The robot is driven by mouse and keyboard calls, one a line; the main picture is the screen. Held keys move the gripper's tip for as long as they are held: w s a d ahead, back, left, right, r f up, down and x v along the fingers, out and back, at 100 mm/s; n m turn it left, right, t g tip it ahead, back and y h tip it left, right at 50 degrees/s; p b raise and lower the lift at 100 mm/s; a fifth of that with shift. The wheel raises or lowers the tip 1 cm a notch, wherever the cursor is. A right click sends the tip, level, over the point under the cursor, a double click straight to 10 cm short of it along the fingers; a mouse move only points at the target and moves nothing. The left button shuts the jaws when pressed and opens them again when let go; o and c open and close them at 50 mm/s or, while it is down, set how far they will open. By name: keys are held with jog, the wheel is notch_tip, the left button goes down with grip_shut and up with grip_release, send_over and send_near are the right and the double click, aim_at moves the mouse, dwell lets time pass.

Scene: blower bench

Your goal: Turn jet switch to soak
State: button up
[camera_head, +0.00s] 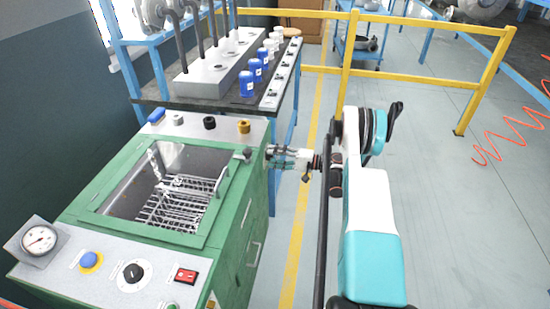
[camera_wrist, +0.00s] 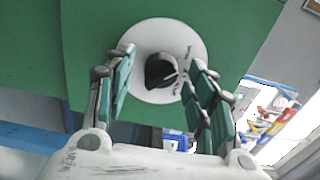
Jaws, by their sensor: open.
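In the wrist view a black knob (camera_wrist: 160,71) sits on a white round dial plate (camera_wrist: 188,35) on a green panel. Small print beside the knob is too blurred to read. My gripper (camera_wrist: 162,60) is open, with one teal finger on each side of the knob; whether they touch it I cannot tell. In the head view my gripper (camera_head: 272,156) is at the right side of the green machine (camera_head: 228,225), near its upper edge. The knob on that side is hidden from the head view.
On the machine's front panel are a gauge (camera_head: 39,239), a blue button (camera_head: 89,259), another black dial knob (camera_head: 133,273) and a red switch (camera_head: 186,275). A wire basket (camera_head: 175,205) sits in the basin.

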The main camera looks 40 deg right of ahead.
jog(key=v, duration=1.2)
dwell(0.4)
